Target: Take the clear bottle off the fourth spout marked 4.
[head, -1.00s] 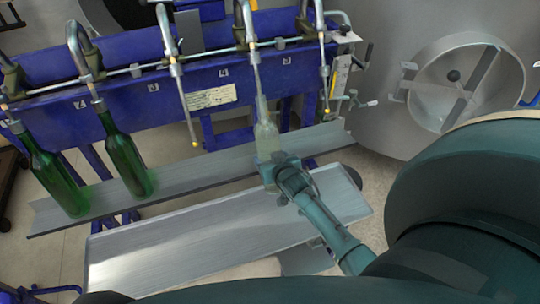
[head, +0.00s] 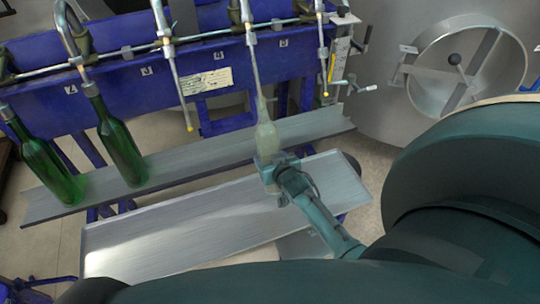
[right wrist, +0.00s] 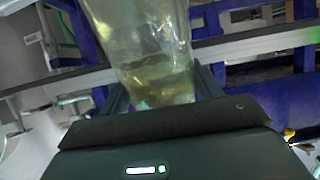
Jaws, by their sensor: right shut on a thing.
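The clear bottle (head: 267,135) hangs upright below the fourth spout (head: 253,62), the one beside the label 4. The spout's thin tube runs down to the bottle's mouth. I cannot tell whether its tip is still inside the neck. My right gripper (head: 270,163) is shut on the lower part of the bottle. In the right wrist view the bottle (right wrist: 145,50) stands between the fingers with pale yellowish liquid in it. The bottle's base is hidden by the gripper. My left gripper is not in view.
Two green bottles (head: 122,142) hang on spouts at the left. The spouts (head: 182,95) either side of the fourth are empty. A metal rail (head: 200,163) runs behind the gripper, and a bare metal tray (head: 180,235) lies in front. A steel tank (head: 390,60) stands at the right.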

